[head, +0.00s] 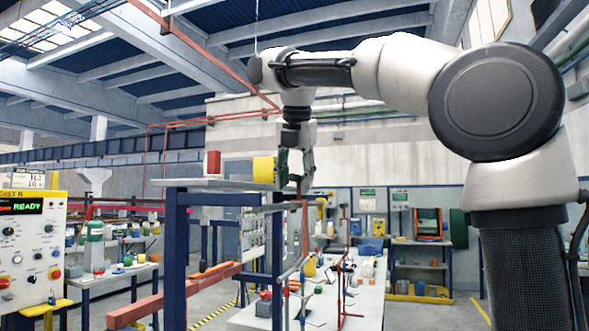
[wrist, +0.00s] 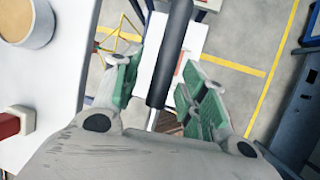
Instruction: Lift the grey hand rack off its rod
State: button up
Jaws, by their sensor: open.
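My gripper (head: 296,185) is beside the right end of a raised grey shelf in the head view. In the wrist view my gripper (wrist: 165,100) is open, with green pads on both fingers. A dark grey bar (wrist: 172,55) runs between the fingers, with space visible on its sides. It may be part of the grey hand rack or its rod; I cannot tell which. In the head view a grey rack-like panel (head: 253,235) with small parts hangs below the shelf, left of the gripper. The place where a rack meets its rod is not clear.
A long bench (head: 355,315) with red stands lies below. A control panel (head: 30,245) stands at the left.

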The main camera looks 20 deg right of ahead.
grip_shut()
jog(key=c, duration=0.8)
grip_release()
grip_shut()
jog(key=shift+r, duration=1.95)
jog(key=shift+d, duration=0.15)
jog(key=s+d, duration=0.3)
jog(key=d, duration=0.2)
jog(key=shift+s, duration=0.4)
